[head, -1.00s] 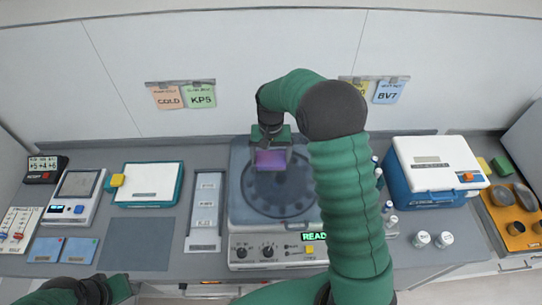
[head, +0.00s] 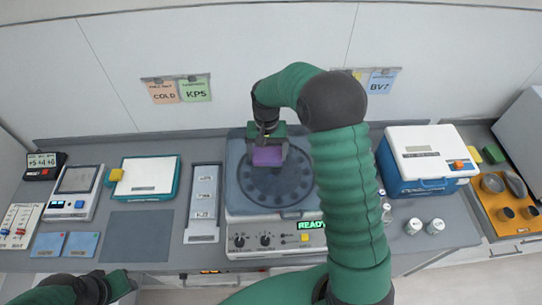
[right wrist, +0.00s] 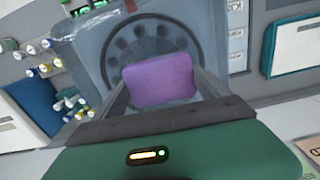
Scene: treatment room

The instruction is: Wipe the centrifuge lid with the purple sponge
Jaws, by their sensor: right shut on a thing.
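The centrifuge (head: 275,240) stands in the middle of the counter, with a round, dark bluish lid (head: 275,196) on top and a lit "READY" display. My right gripper (head: 268,150) is over the far part of the lid, shut on the purple sponge (head: 268,157). In the right wrist view the sponge (right wrist: 158,80) sits between the two fingers, in front of the lid (right wrist: 150,45). I cannot tell whether the sponge touches the lid. My right arm hides the centrifuge's right side. My left gripper (head: 110,288) is at the bottom left, away from the centrifuge; its fingers are unclear.
A tray of labelled packs (head: 203,210) stands close left of the centrifuge. A blue cooler box (head: 430,165) and several vials (head: 412,226) are on the right. A white-lidded teal box (head: 147,178) and a scale (head: 73,192) are on the left. A grey mat (head: 138,236) is bare.

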